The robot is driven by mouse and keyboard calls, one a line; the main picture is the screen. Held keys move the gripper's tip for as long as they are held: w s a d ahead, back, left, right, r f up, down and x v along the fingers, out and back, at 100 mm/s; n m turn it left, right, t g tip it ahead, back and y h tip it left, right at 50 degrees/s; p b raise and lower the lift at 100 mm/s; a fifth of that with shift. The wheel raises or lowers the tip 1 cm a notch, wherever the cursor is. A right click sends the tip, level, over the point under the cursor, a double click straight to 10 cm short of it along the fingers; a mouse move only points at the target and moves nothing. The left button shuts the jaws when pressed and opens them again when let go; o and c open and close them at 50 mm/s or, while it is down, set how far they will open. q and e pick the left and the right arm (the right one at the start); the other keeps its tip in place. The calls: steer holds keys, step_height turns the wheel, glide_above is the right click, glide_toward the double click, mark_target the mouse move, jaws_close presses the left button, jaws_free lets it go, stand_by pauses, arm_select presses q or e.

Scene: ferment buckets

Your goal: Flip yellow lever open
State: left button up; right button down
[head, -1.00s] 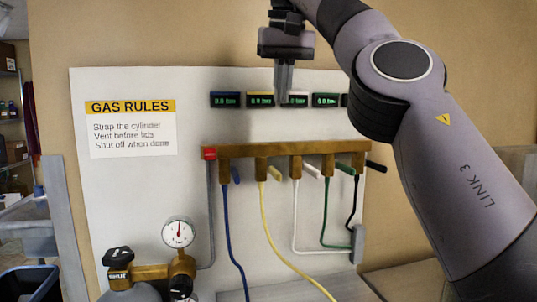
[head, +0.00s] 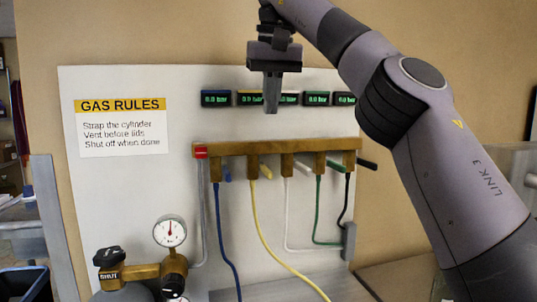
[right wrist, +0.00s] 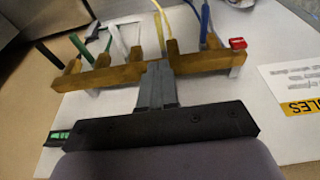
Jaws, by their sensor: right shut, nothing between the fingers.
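The yellow lever (head: 265,172) sticks out at the second valve from the left on the brass manifold (head: 225,149), with a yellow hose (head: 256,220) hanging beneath. My right gripper (head: 271,110) is shut and empty, fingers pointing down, above the manifold and in front of the displays. It is apart from the lever in the head view. In the right wrist view the shut fingertips (right wrist: 158,66) overlap the manifold's near edge (right wrist: 130,72), and the yellow lever (right wrist: 158,30) shows beyond them. My left gripper is not in view.
A blue lever (head: 227,174) is left of the yellow one; white (head: 303,169), green (head: 337,165) and black (head: 367,164) levers are to the right. A red block (head: 200,152) caps the manifold's left end. A gauge (head: 169,231) stands lower left.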

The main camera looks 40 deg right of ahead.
steer(key=b, duration=0.2)
glide_above(267, 168)
steer(key=s, duration=0.1)
steer(key=f, duration=0.9)
steer(key=shift+a+f, duration=0.15)
steer(key=shift+a, duration=0.1)
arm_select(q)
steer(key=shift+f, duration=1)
arm_select(e)
steer(key=shift+f, duration=0.95)
